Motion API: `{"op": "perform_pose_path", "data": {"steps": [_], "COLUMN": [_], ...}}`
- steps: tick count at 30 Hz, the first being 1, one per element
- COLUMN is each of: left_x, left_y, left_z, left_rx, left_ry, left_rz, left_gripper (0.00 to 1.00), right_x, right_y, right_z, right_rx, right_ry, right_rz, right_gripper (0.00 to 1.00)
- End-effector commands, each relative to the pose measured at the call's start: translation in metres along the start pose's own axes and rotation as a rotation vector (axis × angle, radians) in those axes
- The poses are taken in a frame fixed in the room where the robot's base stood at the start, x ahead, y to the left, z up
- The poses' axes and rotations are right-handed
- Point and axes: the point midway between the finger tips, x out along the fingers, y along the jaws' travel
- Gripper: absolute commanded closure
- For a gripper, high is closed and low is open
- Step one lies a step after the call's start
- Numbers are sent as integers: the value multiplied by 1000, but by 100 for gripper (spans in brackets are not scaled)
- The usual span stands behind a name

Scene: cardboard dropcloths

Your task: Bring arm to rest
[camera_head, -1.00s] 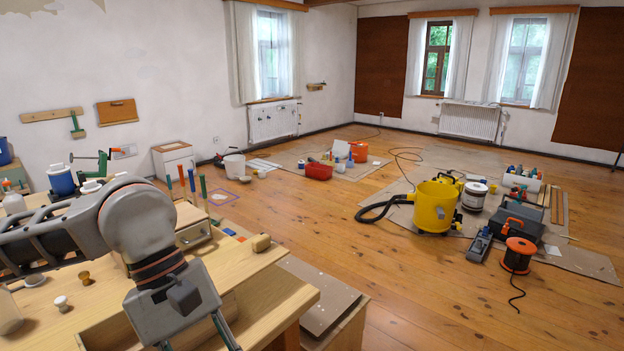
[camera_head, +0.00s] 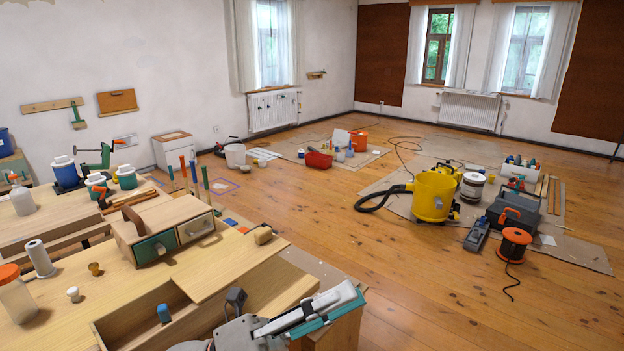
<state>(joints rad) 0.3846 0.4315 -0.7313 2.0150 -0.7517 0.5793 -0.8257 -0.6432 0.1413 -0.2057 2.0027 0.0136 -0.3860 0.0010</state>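My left gripper (camera_head: 345,302) shows at the bottom middle of the head view, over the front right corner of the wooden workbench (camera_head: 217,271). Its grey and teal finger parts point to the right and lie close alongside each other. The angle does not show whether there is a gap between the fingertips. I see no object held in it. Most of my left arm is below the picture's edge. My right gripper is not in view.
An open bench compartment (camera_head: 120,326) holds a small blue item (camera_head: 163,313). A wooden drawer box (camera_head: 165,226), a paper roll (camera_head: 39,258) and an orange-lidded jar (camera_head: 14,294) stand on the bench. A yellow vacuum (camera_head: 433,195) stands on the floor, with clear boards before it.

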Motion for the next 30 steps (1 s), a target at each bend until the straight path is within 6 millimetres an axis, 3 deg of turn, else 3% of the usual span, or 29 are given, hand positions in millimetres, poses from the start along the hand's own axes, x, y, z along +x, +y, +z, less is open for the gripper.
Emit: {"op": "perform_pose_path", "data": {"steps": [5, 8, 11, 17, 21, 25, 30], "left_x": [-47, -91, -145, -259, -333, -386, -423], "left_y": [49, 85, 123, 182, 204, 212, 212], "left_z": [32, 39, 33, -19, -74, -126, -167], "left_rx": [-341, -546, -752, -1108, -1305, -1437, -1526], "left_ry": [-332, -534, -744, -1142, -1396, -1588, -1735], "left_rz": [91, 143, 194, 278, 321, 348, 365], "left_gripper": [69, 69, 69, 69, 69, 69, 69], "right_x": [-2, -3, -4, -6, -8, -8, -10], "right_y": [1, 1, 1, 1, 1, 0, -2], "right_z": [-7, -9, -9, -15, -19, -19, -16], "right_rx": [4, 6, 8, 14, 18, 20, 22], "right_ry": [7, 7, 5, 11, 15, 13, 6], "right_rz": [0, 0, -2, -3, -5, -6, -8], "right_gripper": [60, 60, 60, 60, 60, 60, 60]}}
